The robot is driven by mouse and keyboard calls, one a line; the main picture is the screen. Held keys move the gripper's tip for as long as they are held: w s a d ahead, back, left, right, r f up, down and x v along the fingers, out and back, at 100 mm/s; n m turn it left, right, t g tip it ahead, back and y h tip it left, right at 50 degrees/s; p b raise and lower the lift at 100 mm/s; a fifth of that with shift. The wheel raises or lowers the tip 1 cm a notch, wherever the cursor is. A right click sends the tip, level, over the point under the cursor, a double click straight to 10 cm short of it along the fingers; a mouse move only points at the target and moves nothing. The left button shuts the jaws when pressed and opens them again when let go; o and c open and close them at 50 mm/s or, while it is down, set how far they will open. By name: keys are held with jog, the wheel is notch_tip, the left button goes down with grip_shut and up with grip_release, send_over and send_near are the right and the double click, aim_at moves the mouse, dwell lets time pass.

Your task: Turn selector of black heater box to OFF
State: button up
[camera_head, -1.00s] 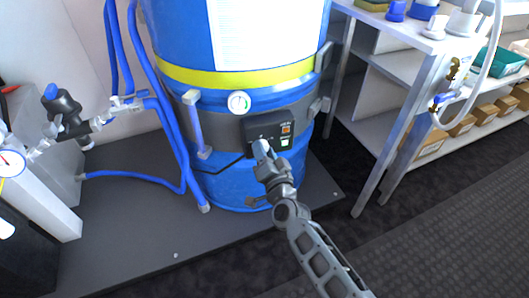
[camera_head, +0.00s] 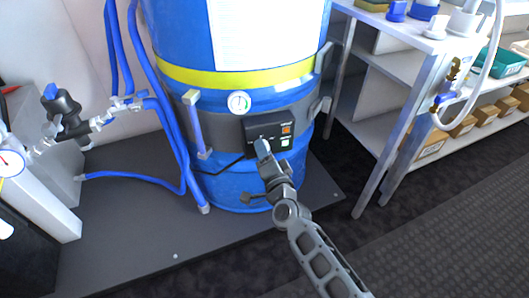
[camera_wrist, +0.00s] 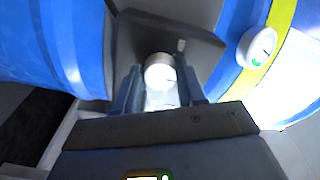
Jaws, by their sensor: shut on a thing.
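The black heater box (camera_head: 278,134) is mounted on the grey band around the blue drum. It carries an orange switch (camera_head: 286,129) and a pale green-white switch (camera_head: 285,142) on its right side. My gripper (camera_head: 262,147) reaches up to the lower left of the box face and covers the selector there. In the wrist view, the selector is a round silver-white knob (camera_wrist: 159,72) with a small dark mark, on the black box (camera_wrist: 134,40). My gripper (camera_wrist: 161,90) is shut on the knob, one finger on each side. The selector's printed labels are not readable.
The blue drum (camera_head: 229,190) stands on a dark base plate (camera_head: 130,235). A round gauge (camera_head: 239,103) sits above the box. Blue hoses and a valve (camera_head: 65,112) are at left. A metal shelf (camera_head: 400,125) with bins stands at right.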

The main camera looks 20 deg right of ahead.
jog(key=o, duration=1.1)
jog(key=shift+c, duration=0.2)
jog(key=shift+s, duration=0.15)
jog(key=s+p, duration=0.2)
jog(key=s, duration=0.5)
jog(key=shift+s+a, duration=0.3)
jog(key=shift+a, duration=0.1)
